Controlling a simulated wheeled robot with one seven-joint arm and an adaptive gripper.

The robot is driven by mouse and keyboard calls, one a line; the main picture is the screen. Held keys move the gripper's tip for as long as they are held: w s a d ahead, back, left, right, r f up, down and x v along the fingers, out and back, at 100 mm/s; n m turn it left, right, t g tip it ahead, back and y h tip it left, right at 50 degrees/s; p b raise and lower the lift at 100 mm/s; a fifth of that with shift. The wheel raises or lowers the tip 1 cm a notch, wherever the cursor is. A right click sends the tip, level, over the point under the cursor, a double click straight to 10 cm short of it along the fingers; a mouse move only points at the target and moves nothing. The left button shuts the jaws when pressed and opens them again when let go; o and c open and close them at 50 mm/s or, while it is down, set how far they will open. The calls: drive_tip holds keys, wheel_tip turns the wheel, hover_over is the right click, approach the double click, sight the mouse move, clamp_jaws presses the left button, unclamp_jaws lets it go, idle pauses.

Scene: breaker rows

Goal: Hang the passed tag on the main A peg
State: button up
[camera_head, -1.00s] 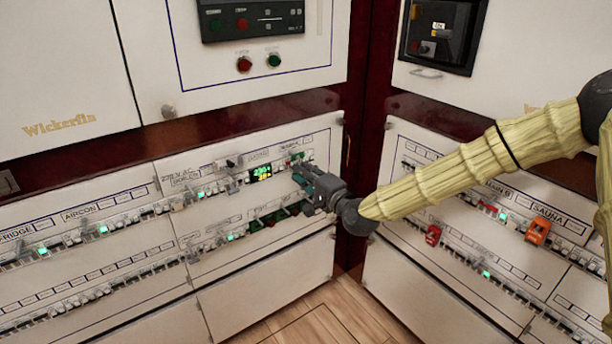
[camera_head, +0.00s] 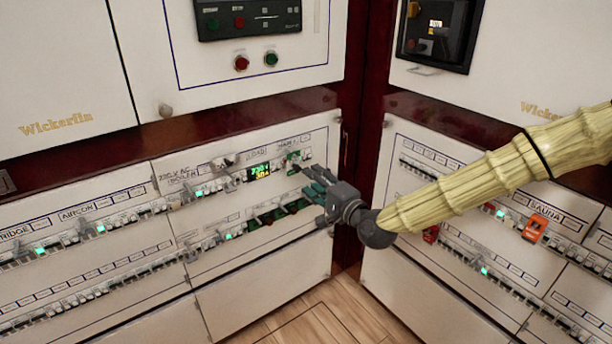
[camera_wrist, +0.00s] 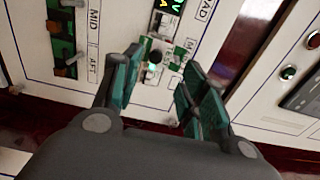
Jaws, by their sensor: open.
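A small green and white piece (camera_head: 292,160), probably the passed tag, is at the left lower panel under a label that seems to read MAIN A (camera_head: 289,145). In the wrist view a green and white tag (camera_wrist: 151,76) is against the panel, with a dark round knob (camera_wrist: 154,56) at it. The peg itself is too small to make out. My gripper (camera_head: 313,183) is open, below and right of the tag in the head view. In the wrist view its green-padded fingers (camera_wrist: 158,76) are spread, with the tag showing between them and apparently apart from both.
A lit display (camera_head: 259,172) is left of the tag. Green breakers (camera_head: 275,215) are in the row below. An orange tag (camera_head: 535,229) hangs by SAUNA on the right panel, and a red tag (camera_head: 431,233) is partly behind my arm. The wooden floor (camera_head: 325,315) is clear.

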drive_tip(key=v, duration=0.6)
drive_tip(key=shift+d, duration=0.1)
idle(4.6)
